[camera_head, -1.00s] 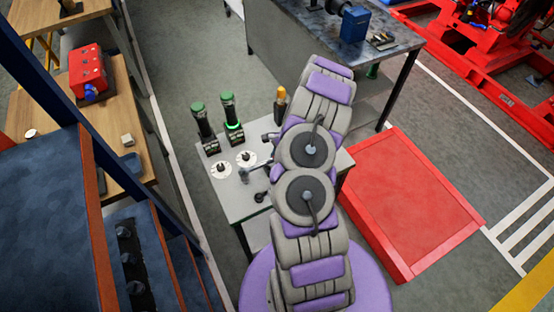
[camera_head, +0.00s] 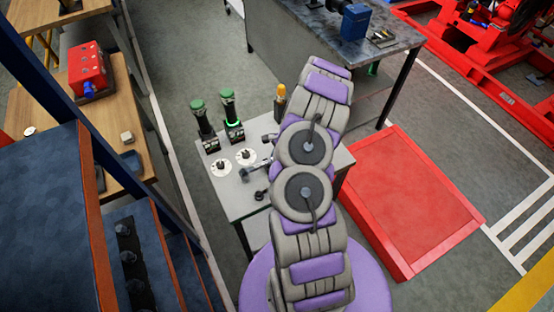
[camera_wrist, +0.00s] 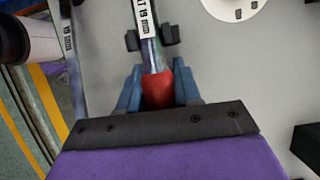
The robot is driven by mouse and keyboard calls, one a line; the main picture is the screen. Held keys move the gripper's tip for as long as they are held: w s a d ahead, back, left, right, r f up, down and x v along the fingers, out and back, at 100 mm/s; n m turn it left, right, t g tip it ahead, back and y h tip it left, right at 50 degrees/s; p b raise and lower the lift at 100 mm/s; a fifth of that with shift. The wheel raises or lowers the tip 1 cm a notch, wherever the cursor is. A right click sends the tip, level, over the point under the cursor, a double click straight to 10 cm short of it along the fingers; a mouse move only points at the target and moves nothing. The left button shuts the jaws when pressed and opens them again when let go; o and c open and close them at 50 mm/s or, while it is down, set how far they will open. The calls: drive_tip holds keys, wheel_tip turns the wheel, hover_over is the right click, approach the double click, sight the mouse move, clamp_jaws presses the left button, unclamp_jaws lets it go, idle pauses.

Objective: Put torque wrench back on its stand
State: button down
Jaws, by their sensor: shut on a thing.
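In the wrist view, my gripper (camera_wrist: 158,90) has its blue fingers shut on the red grip of the torque wrench (camera_wrist: 157,88). The wrench's shaft runs up the picture and carries a white label ending in "19 mm". Farther up, the shaft lies between two black prongs of a stand (camera_wrist: 171,34) on the grey table. I cannot tell whether it rests on the stand or hovers above it. The wrench's far end is out of the picture. In the head view, my arm hides the gripper and most of the wrench.
The grey table (camera_head: 240,204) bears two black-and-green tools (camera_head: 232,115), white discs (camera_head: 221,168) and a yellow-handled tool (camera_head: 281,97). A red platform (camera_head: 410,200) lies right of it. A dark workbench (camera_head: 300,45) stands behind, and a wooden bench (camera_head: 125,95) at left.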

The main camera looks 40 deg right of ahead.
drive_tip(key=c, duration=0.7)
unclamp_jaws()
drive_tip(key=shift+r, duration=0.1)
drive_tip(key=p+v, duration=0.2)
drive_tip(key=v, duration=1.5)
drive_tip(key=shift+d, duration=0.25)
drive_tip(key=s+a+r+n+g+b, duration=0.1)
drive_tip(key=a+r+n, duration=0.4)
drive_tip(key=a+r, duration=0.45)
drive_tip(key=a+r+n+g, duration=0.1)
drive_tip(key=a+r+n, duration=0.45)
drive_tip(key=a, duration=0.75)
drive_tip(key=s+a+r+n+h+b, duration=0.1)
drive_tip(key=s+a+r+n, duration=0.2)
drive_tip(key=s+a, duration=0.15)
drive_tip(key=s+a+r+n+h, duration=0.1)
drive_tip(key=s+a+r+n, duration=0.1)
drive_tip(key=s+a+n, duration=0.3)
drive_tip(key=s+a+n+h+b, duration=0.1)
drive_tip(key=s+n+h, duration=0.1)
drive_tip(key=s, duration=1.2)
drive_tip(key=shift+s+a+r+g, duration=0.2)
drive_tip(key=shift+s+r+g, duration=0.1)
drive_tip(key=shift+g, duration=0.1)
